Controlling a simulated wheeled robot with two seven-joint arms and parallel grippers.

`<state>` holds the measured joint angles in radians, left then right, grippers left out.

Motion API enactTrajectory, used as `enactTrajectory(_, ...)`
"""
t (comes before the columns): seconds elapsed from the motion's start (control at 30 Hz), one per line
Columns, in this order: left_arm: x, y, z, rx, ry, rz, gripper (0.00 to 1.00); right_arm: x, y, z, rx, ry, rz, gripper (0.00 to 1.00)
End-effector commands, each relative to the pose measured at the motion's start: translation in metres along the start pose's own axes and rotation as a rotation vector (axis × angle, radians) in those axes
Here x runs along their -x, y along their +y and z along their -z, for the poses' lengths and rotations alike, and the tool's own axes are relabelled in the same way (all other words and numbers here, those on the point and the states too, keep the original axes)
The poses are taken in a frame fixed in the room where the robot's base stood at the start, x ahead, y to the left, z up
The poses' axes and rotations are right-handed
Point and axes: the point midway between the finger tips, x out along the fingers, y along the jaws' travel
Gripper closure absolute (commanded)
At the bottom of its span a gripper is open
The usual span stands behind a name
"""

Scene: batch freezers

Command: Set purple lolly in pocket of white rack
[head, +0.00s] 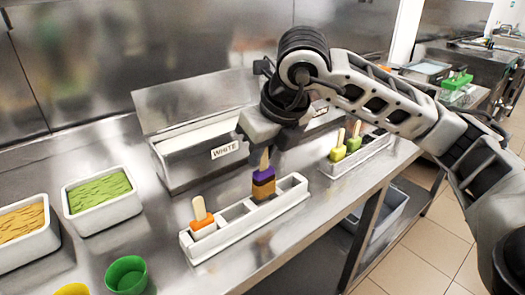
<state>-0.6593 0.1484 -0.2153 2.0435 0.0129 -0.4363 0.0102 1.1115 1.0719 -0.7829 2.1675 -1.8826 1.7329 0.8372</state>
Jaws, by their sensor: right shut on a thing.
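My right gripper (264,146) reaches in from the right and points down, shut on the pale stick of the purple lolly (263,174). The lolly hangs stick-up at the white rack (236,238), over its middle pockets. Below the purple part are orange and brown bands; I cannot tell whether they belong to the same lolly, nor how deep its lower end sits. An orange lolly (202,224) stands in the rack's left end pocket. The right end pockets look empty. My left gripper is not in view.
A freezer with a WHITE label (225,149) and raised lid stands behind. A second rack (366,158) with green lollies is to the right. Tubs with green (100,191) and orange (20,222) contents and a green cup (127,275) are at left. The counter's front edge is near.

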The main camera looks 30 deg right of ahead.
Motion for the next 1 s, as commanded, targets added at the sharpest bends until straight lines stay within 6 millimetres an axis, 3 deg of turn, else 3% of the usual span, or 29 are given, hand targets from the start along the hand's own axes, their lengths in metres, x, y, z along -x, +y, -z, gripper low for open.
enactTrajectory(1.0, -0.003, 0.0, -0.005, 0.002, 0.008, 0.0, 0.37, -0.01, 0.0, 0.004, 0.0, -0.001, -0.001, 1.0)
